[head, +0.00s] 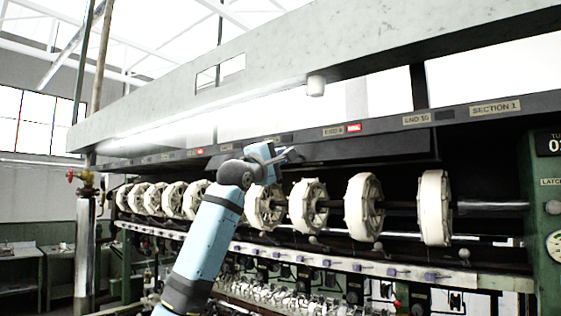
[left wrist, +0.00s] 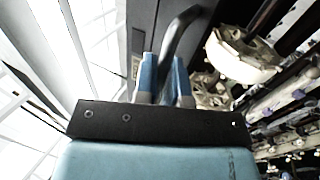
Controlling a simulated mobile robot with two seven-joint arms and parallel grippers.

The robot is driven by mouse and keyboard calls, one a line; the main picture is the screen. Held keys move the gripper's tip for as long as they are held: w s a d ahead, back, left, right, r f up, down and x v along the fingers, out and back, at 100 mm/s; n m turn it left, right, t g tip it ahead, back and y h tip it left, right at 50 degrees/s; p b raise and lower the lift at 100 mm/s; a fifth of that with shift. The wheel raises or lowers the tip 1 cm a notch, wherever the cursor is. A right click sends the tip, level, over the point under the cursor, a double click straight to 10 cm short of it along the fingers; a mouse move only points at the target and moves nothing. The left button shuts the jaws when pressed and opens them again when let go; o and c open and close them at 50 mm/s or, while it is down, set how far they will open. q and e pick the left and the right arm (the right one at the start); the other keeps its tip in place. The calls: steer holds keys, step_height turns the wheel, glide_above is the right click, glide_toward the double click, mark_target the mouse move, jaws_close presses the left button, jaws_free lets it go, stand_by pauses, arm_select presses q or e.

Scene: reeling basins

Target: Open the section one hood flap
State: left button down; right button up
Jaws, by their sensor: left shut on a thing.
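The hood flap (head: 375,146) is a long dark panel hanging under the hood's dark front rail, above the reels, in the head view. In the left wrist view, a dark panel (left wrist: 143,22) stands beside a curved dark handle (left wrist: 181,32). My left gripper (head: 277,154) is at the flap's lower left part. In the left wrist view its two blue fingers (left wrist: 164,73) are shut on the handle, which passes between them. The handle is mostly hidden by the gripper in the head view. I cannot tell how far the flap is tilted. My right gripper is in neither view.
White reels (head: 363,207) stand in a row on a shaft just below the flap. A SECTION 1 label (head: 495,108) is on the rail. A green end post (head: 552,235) is at the right. A grey hood beam (head: 330,60) runs overhead. A pipe with a red valve (head: 86,180) stands left.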

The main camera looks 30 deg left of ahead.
arm_select(q)
steer(key=shift+s+r, duration=0.2)
steer(key=shift+r, duration=3)
steer(key=c, duration=1.3)
jaws_free()
steer(key=shift+s, duration=0.1)
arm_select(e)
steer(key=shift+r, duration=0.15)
arm_select(q)
steer(key=b+v, duration=0.9)
steer(key=v, duration=0.5)
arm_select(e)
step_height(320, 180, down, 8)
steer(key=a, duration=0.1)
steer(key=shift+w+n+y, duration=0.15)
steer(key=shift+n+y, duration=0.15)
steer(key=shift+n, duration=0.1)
